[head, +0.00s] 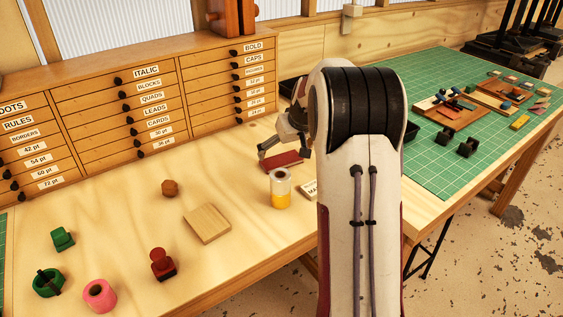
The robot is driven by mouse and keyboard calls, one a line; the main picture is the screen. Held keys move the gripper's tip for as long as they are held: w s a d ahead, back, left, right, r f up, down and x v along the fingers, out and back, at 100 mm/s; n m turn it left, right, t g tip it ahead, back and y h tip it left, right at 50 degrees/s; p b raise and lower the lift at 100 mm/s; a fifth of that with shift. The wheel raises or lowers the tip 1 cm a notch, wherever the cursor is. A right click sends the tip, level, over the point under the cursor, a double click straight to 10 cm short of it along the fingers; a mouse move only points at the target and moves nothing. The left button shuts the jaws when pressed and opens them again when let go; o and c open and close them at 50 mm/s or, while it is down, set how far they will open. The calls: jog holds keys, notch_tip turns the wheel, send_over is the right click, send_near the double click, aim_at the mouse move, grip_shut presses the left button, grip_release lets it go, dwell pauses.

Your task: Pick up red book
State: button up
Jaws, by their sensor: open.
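A flat dark red thing, which looks like the red book (283,161), lies on the wooden table just beyond the yellow and white cylinder. My gripper (281,149) is open above it and close to it. One finger reaches to the left over the book's far left end; the other is hard to make out near its right end. I cannot tell whether the fingers touch the book. My arm hides the area to the right of it.
The yellow and white cylinder (281,188) stands close in front of the book. A partly hidden label card (309,188) lies beside it. A wooden block (207,223), brown knob (169,187) and red stamp (162,263) sit nearer left. Drawer cabinets (150,105) line the back.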

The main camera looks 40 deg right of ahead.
aim_at(282, 160)
jog(key=shift+f, duration=0.1)
jog(key=shift+x, duration=2.5)
jog(key=shift+d, duration=0.1)
jog(key=c, duration=1)
